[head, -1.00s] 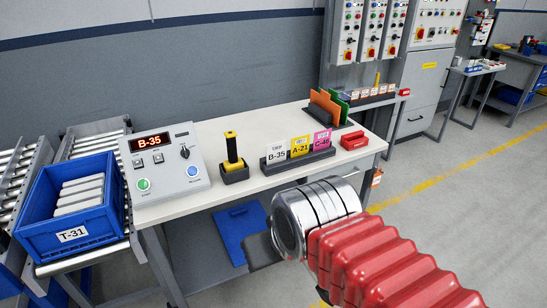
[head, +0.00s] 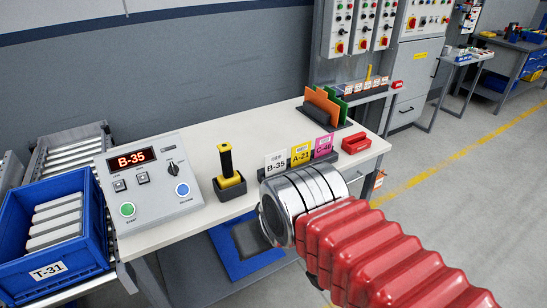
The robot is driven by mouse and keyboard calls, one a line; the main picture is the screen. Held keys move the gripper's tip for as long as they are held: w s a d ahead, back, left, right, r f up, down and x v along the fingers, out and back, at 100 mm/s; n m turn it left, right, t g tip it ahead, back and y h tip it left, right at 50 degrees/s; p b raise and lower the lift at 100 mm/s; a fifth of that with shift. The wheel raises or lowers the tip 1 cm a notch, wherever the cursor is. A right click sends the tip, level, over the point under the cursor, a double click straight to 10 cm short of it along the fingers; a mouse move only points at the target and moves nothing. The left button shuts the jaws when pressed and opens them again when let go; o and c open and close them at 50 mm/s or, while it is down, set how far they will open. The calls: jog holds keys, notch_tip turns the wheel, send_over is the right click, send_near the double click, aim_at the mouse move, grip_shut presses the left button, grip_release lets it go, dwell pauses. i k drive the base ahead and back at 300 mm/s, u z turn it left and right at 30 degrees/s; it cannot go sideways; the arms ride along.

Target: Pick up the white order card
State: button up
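The white order card (head: 276,163), marked B-35, stands upright at the left end of a dark card holder on the light worktop. A yellow card A-21 (head: 301,155) and a pink card C-48 (head: 323,147) stand to its right in the same row. My gripper (head: 254,236) is at the end of my red-sleeved arm, in front of the worktop and below the card in the picture. Only a dark grey part shows beyond the silver wrist; the fingers cannot be made out. The wrist hides part of the holder's front. The card appears apart from my gripper.
A control box (head: 150,185) with a red B-35 display and a yellow-black handled tool (head: 228,175) stand left of the cards. A red block (head: 356,143) is to the right, orange and green folders (head: 325,103) behind. A blue bin (head: 50,225) stands at far left.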

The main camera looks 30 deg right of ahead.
aim_at(276, 162)
jog(key=u, duration=0.05)
jog(key=i, duration=1.05)
